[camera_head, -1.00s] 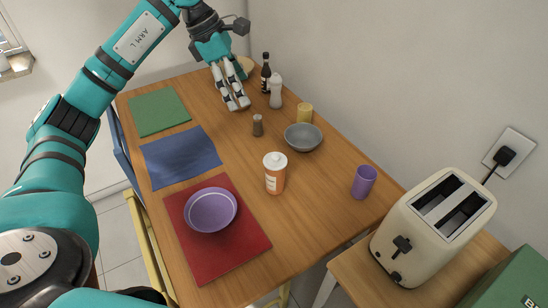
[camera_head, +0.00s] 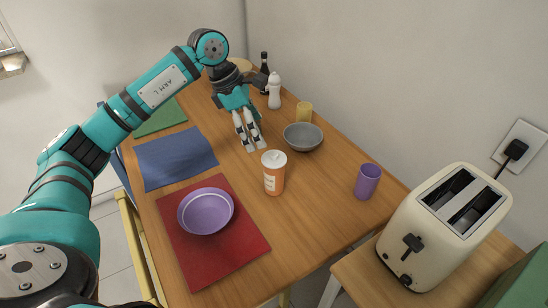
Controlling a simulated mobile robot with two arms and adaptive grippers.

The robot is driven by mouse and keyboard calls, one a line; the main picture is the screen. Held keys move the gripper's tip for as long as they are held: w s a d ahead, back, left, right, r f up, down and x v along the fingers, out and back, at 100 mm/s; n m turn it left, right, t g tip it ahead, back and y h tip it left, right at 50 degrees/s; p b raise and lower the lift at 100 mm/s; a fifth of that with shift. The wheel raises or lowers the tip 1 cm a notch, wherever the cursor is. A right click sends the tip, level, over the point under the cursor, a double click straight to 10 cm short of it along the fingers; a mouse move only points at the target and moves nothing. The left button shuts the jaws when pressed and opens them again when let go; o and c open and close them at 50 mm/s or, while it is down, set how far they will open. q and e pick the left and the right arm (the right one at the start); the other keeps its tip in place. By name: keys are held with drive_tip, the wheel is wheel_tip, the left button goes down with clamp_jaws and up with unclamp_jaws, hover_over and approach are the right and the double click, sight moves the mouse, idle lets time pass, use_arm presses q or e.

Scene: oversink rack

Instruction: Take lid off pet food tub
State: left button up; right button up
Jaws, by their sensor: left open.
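An orange tub (camera_head: 273,182) with a pale label stands upright near the middle of the wooden table. Its white lid (camera_head: 273,159) sits on top. I take this to be the pet food tub, though its label is too small to read. My left gripper (camera_head: 250,147) is open and empty, with its fingers pointing down just behind and to the left of the tub, apart from the lid. My right gripper is not in view.
A grey bowl (camera_head: 303,137), yellow cup (camera_head: 304,112), white bottle (camera_head: 274,91) and dark bottle (camera_head: 264,72) stand behind the tub. A purple cup (camera_head: 367,181) is right; a purple bowl (camera_head: 206,211) sits on a red mat (camera_head: 235,255). A toaster (camera_head: 440,230) stands front right.

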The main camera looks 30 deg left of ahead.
sight(270, 153)
use_arm(q)
drive_tip(key=x, duration=0.3)
drive_tip(key=shift+f, duration=0.2)
drive_tip(key=shift+d+p+x, duration=0.2)
drive_tip(key=shift+p+x, duration=0.55)
drive_tip(key=shift+x, duration=2)
drive_tip(key=shift+s, duration=0.1)
drive_tip(key=shift+c, duration=0.3)
drive_tip(key=shift+r, duration=0.1)
drive_tip(key=c, duration=0.9)
